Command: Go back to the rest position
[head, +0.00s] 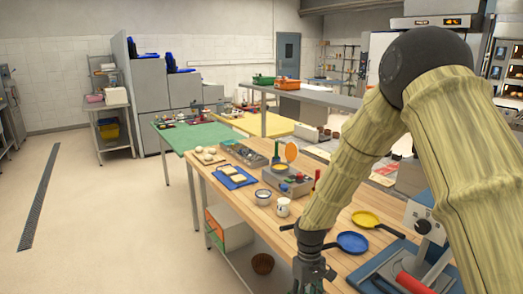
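My arm, with wood-like tan links and a dark round joint, fills the right side of the head view. It bends down to my gripper (314,272), which is dark and hangs at the bottom edge of the picture, at the front edge of the wooden table (228,172). The fingertips are too small and cut off to show whether they are open or shut. I see no object clearly held in it.
A blue pan (352,242) and a yellow pan (366,219) lie right of my gripper. A white mug (283,207) and a bowl (263,197) stand farther back. A brown basket (262,263) sits below. The floor (105,215) at left is clear.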

